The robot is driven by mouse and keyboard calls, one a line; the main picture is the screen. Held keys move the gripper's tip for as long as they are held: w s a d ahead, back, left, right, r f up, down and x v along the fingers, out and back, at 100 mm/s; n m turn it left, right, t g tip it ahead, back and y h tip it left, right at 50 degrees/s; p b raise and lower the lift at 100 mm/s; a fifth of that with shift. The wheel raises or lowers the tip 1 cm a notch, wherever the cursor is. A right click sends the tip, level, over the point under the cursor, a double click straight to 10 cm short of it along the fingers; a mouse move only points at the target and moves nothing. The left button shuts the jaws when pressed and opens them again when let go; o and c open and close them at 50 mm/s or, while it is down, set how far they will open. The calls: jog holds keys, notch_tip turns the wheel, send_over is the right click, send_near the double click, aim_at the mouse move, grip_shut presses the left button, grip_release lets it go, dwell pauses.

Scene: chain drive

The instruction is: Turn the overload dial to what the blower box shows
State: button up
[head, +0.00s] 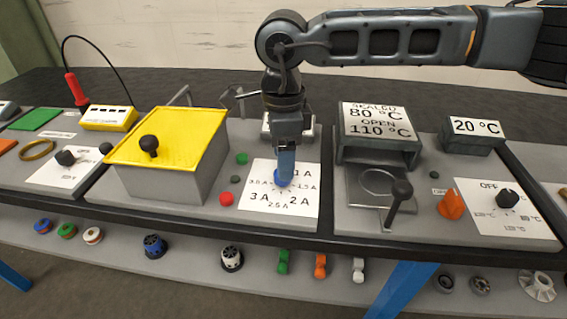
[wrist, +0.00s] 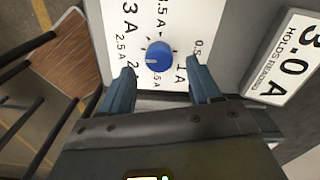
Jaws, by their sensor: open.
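The overload dial is a blue round knob (wrist: 159,57) on a white scale card (head: 257,208) marked in amps, with 3 A at lower left and 2 A at lower right in the head view. I cannot read clearly where the knob points. A white sign (wrist: 285,58) reading "3.0 A" and "HOLDS READING" stands on a grey box at the right of the wrist view; it is probably the blower box. My gripper (head: 285,176) is open and points down at the dial. In the wrist view its fingers (wrist: 160,65) are on either side of the knob, with gaps visible.
A yellow-topped box (head: 168,137) with a black knob stands left of the dial. Red (head: 226,198) and green (head: 242,158) buttons lie between them. A grey box signed 80 °C and 110 °C (head: 379,120) and a black-handled lever (head: 401,192) stand to the right.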

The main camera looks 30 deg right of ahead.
jog(key=shift+f, duration=1.4)
jog(key=shift+c, duration=0.3)
jog(key=c, duration=1)
jog(key=m+b, duration=0.3)
jog(key=m, duration=0.1)
jog(key=shift+f, duration=0.15)
jog(key=shift+a+m+b, duration=0.1)
jog(key=shift+m+b, duration=1.4)
jog(key=shift+m, duration=0.9)
jog(key=shift+r, duration=0.2)
